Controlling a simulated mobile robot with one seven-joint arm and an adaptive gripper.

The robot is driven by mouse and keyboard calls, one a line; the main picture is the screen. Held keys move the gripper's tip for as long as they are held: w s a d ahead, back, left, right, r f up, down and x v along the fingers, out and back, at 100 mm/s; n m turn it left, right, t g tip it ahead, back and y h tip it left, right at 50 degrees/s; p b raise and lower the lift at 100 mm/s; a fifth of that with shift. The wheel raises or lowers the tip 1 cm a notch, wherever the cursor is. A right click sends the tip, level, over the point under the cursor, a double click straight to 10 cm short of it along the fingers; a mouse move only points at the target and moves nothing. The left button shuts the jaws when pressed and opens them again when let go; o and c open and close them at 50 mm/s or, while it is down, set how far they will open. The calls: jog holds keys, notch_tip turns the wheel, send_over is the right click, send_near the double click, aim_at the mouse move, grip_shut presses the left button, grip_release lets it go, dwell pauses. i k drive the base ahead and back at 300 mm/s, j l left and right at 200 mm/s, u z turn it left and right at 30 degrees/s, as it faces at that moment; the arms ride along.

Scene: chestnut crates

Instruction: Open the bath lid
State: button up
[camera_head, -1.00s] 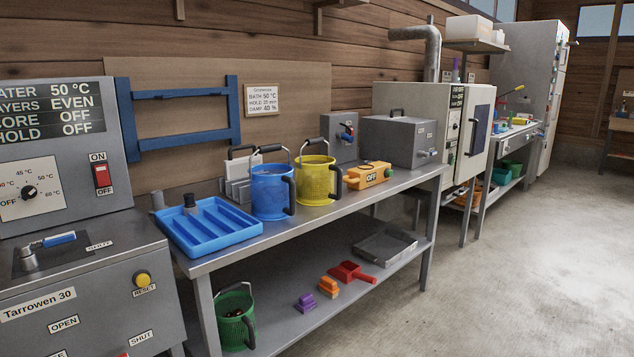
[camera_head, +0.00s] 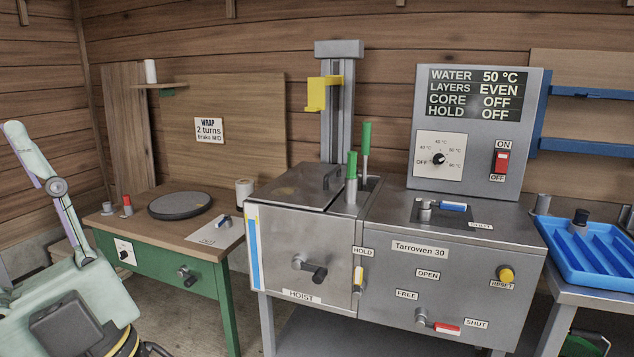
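The bath (camera_head: 308,247) is a grey metal tank forming the left part of the Tarrowen 30 machine. Its lid appears to be the flat grey metal plate (camera_head: 290,180) on top, lying level and looking shut, with a thin dark bar across it. Two green-handled upright tools (camera_head: 351,166) stand at the lid's right edge. A black crank (camera_head: 314,272) is on the tank front above the HOIST label. My gripper is not in view; pale green parts that look like my arm and body fill the lower left.
The control panel (camera_head: 480,130) stands behind the machine at right. A hoist post (camera_head: 343,95) with a yellow bracket (camera_head: 317,92) rises behind the lid. A green bench (camera_head: 160,262) with a round dark disc (camera_head: 180,205) stands left. A blue tray (camera_head: 590,252) is far right.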

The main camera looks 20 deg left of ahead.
aim_at(313, 185)
jog(key=i+j, duration=0.2)
jog(key=j, duration=0.2)
jog(key=i+j+u, duration=0.1)
jog(key=j, duration=0.3)
jog(key=i+j+u, duration=0.1)
jog(key=i+j, duration=0.2)
jog(key=j, duration=0.1)
